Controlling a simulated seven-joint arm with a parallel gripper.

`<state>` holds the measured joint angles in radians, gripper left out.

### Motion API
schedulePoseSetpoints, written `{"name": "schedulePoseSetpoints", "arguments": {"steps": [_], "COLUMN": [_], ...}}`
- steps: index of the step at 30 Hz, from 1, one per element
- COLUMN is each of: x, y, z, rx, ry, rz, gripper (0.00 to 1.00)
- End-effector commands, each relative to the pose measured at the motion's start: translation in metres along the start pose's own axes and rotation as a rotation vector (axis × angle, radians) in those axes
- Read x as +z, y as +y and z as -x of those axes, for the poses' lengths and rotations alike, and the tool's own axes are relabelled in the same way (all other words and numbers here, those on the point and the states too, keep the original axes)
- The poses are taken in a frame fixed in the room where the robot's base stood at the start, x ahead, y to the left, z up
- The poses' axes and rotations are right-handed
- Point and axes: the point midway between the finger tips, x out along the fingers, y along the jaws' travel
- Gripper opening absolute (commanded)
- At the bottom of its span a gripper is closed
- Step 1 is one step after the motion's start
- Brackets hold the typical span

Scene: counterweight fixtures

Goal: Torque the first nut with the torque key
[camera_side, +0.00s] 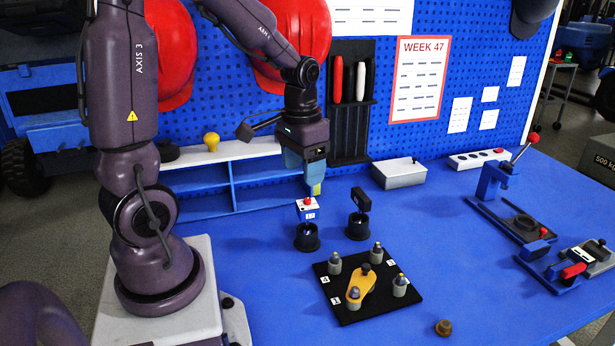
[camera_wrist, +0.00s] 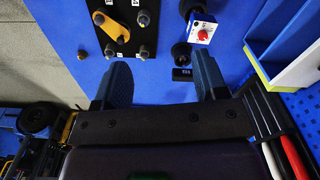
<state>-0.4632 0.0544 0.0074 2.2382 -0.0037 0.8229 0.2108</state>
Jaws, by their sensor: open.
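My gripper (camera_side: 314,188) is open and empty, above the back of the blue table. Its two spread fingers show in the wrist view (camera_wrist: 160,68). In front of it, a black-headed tool (camera_side: 360,199) stands in a dark cup; in the wrist view its small display (camera_wrist: 182,74) lies between the finger lines, not gripped. A white-headed tool with a red knob (camera_side: 307,208) stands in another cup, also in the wrist view (camera_wrist: 203,32). I cannot tell which is the torque key. A black plate (camera_side: 330,285) carries numbered grey posts; the post by label 1 (camera_side: 354,297) stands at the yellow part's front end.
The yellow part (camera_side: 370,280) has a dark knob. A brass piece (camera_side: 443,327) lies front right of the plate. A grey box (camera_side: 400,172) and blue shelf (camera_side: 250,178) stand behind. A lever press (camera_side: 495,185) and a clamp fixture (camera_side: 580,262) stand right. The table's middle right is clear.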

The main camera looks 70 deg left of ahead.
Motion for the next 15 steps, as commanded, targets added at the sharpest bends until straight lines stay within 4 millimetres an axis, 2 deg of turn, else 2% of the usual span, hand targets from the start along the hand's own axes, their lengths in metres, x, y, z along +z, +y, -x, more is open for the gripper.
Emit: {"name": "schedulePoseSetpoints", "arguments": {"steps": [1, 3, 6, 9, 12, 15], "x": [-0.006, -0.015, -0.025, -0.039, -0.053, -0.054], "y": [-0.015, -0.033, -0.053, -0.066, -0.07, -0.07], "z": [-0.018, -0.038, -0.063, -0.079, -0.073, -0.074], "rx": [0.008, 0.018, 0.029, 0.03, 0.009, 0.007], "ry": [-0.038, -0.067, -0.088, -0.079, -0.031, -0.025], "rz": [0.003, -0.017, -0.067, -0.152, -0.252, -0.299], "gripper": [0.66, 0.66, 0.66, 0.66, 0.66, 0.66]}}
